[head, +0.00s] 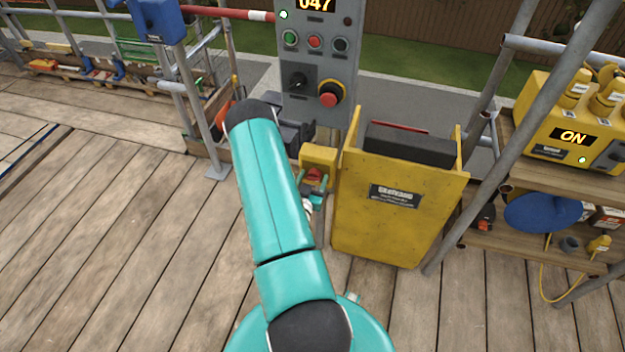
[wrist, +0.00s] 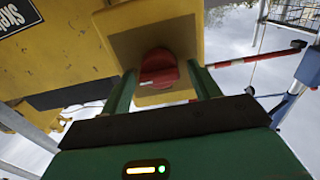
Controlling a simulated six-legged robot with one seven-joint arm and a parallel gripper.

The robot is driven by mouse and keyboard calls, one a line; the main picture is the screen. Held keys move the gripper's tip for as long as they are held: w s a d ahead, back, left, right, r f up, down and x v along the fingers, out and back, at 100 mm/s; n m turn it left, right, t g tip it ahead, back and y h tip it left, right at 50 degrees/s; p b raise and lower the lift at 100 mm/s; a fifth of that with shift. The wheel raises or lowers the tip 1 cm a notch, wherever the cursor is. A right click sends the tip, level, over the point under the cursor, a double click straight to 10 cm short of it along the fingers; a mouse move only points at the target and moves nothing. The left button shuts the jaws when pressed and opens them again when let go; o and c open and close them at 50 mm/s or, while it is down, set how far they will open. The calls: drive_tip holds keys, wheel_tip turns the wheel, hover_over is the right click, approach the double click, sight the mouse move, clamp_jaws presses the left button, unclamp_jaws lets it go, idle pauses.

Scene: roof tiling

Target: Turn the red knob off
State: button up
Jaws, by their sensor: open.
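The red knob (wrist: 159,70) is on the face of a yellow box (wrist: 150,42) in the wrist view. My gripper (wrist: 160,76) is open, with one green finger on each side of the knob. There seems to be a small gap at each finger, but I cannot tell whether either touches. In the head view the knob (head: 315,173) is a small red patch below the yellow box (head: 319,154), partly hidden by my gripper (head: 314,184). I cannot read the knob's setting.
A yellow bin (head: 395,225) stands close on the right. A grey control panel (head: 318,65) with a red emergency button (head: 328,99) rises behind. Scaffold poles and a shelf with a yellow unit (head: 570,125) showing "ON" are at right. The plank floor at left (head: 110,250) is clear.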

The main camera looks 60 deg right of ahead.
drive_tip(key=c, duration=1)
drive_tip(key=shift+o, duration=0.2)
drive_tip(key=shift+n, duration=0.4)
drive_tip(key=n, duration=0.2)
drive_tip(key=shift+w+n, duration=0.15)
drive_tip(key=shift+n, duration=0.25)
drive_tip(key=n, duration=0.5)
drive_tip(key=shift+a+f, duration=0.1)
drive_tip(key=shift+f+n, duration=0.15)
drive_tip(key=shift+n, duration=4.55)
